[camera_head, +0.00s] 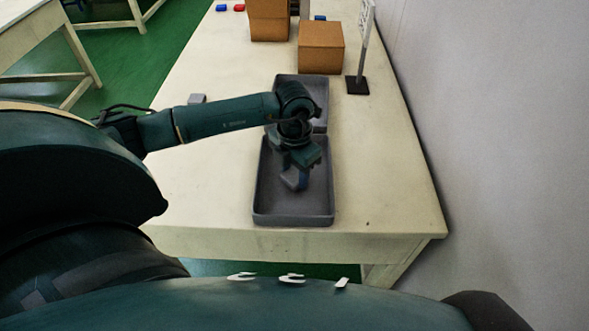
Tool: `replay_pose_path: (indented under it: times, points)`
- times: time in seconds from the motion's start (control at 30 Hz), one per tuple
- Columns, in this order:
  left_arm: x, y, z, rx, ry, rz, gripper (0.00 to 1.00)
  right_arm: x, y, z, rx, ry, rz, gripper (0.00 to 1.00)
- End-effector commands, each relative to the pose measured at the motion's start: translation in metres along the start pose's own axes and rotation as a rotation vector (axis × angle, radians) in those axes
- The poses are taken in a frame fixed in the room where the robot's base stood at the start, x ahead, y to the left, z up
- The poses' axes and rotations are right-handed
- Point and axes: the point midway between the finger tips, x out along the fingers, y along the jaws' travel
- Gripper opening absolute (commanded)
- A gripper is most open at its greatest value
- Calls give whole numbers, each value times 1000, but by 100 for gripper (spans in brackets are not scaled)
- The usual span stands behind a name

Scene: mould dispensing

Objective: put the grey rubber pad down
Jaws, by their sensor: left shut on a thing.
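My left arm comes in from the left and reaches over the table. My left gripper (299,172) points down over the nearer dark grey tray (292,219). It is shut on the grey rubber pad (292,181), a small grey piece at its fingertips. The pad is over the inside of the tray, and I cannot tell whether it touches the tray floor. A second dark grey tray (319,84) stands right behind the first, partly hidden by my arm. My right gripper is not in view.
The long cream table (385,195) has bare room on both sides of the trays. Cardboard boxes (320,48) and a sign on a black stand (357,85) are farther back. A wall (480,120) borders the right.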

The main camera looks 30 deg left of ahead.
Motion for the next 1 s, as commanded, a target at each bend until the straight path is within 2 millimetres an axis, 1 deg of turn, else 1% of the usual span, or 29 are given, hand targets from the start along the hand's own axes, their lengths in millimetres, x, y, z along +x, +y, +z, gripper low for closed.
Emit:
replay_pose_path:
  times: [0.17,0.2,0.47,0.67,0.8,0.87,1.0]
  points:
    - [4,0,0,0,0,0,21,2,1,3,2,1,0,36]
    - [4,0,0,0,0,0,44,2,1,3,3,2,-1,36]
    - [3,0,0,-1,0,0,65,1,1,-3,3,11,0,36]
    - [2,0,0,-1,0,0,65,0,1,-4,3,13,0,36]
    - [-4,0,0,-1,-1,0,65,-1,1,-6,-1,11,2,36]
    - [-12,1,1,-1,-3,1,65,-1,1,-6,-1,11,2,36]
    - [-40,0,1,1,-5,1,65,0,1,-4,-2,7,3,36]
